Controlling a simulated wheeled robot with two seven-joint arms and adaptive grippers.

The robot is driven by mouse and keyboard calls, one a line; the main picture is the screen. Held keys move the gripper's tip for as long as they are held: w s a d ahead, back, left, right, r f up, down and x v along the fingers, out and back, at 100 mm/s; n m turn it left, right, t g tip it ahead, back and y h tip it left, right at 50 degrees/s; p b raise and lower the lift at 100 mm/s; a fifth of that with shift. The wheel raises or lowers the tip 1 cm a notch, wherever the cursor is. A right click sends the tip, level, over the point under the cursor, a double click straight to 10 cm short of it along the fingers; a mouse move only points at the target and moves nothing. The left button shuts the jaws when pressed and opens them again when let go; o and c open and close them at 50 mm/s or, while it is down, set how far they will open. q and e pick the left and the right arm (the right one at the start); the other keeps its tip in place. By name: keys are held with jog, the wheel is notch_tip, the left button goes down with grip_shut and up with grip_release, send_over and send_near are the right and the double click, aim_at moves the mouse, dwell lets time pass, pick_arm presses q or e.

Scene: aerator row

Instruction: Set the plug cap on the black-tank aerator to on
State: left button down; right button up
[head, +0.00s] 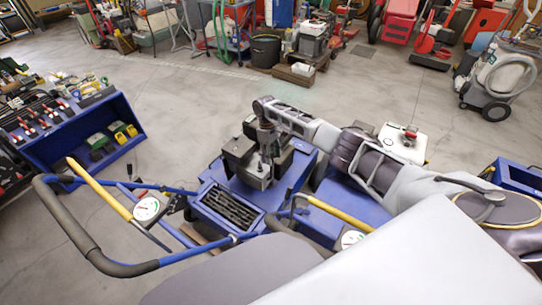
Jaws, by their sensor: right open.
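The blue aerator (282,190) in the middle carries a dark engine block with what looks like a black tank (240,152), partly behind my right gripper. My right arm comes in from the right across the picture. My right gripper (265,172) points down over the engine of this aerator and is open. I cannot tell whether its fingers touch anything. The plug cap is too small or hidden behind the gripper, so I cannot make out its position. My left gripper is out of the picture.
A second blue machine to the right has a white tank (394,146) with a red cap (410,131). A blue tool shelf (85,140) is at left.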

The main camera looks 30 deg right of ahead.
jog(key=v, duration=1.2)
